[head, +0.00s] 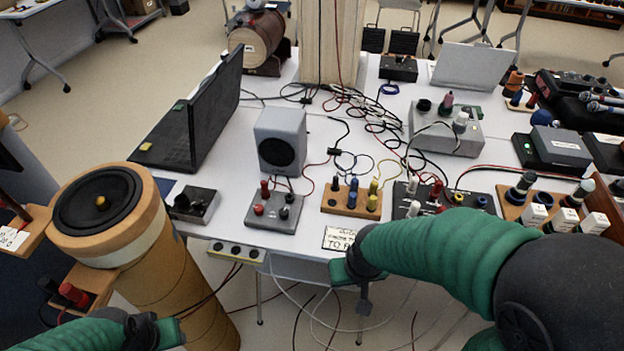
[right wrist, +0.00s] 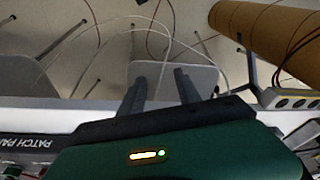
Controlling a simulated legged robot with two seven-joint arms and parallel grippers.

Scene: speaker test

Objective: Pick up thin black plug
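I cannot single out a thin black plug for certain. A small dark plug (head: 335,184) stands upright on a wooden block (head: 340,207), beside yellow and blue plugs. My right gripper (head: 362,300) is at the table's front edge, below and in front of that block, not touching it. In the right wrist view its two dark fingers (right wrist: 161,92) are apart with nothing between them, pointing over a grey panel and the floor. My left gripper (head: 152,332) is low at the bottom left, by the brown cylinder; its fingers are not clear.
A grey box (head: 277,213) with red and dark plugs, a small grey speaker (head: 280,142) and a laptop (head: 196,115) stand left of the block. A large round speaker (head: 103,201) tops the brown cylinder. Cables cross the table's middle. Black panels (head: 444,199) with plugs stand to the right.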

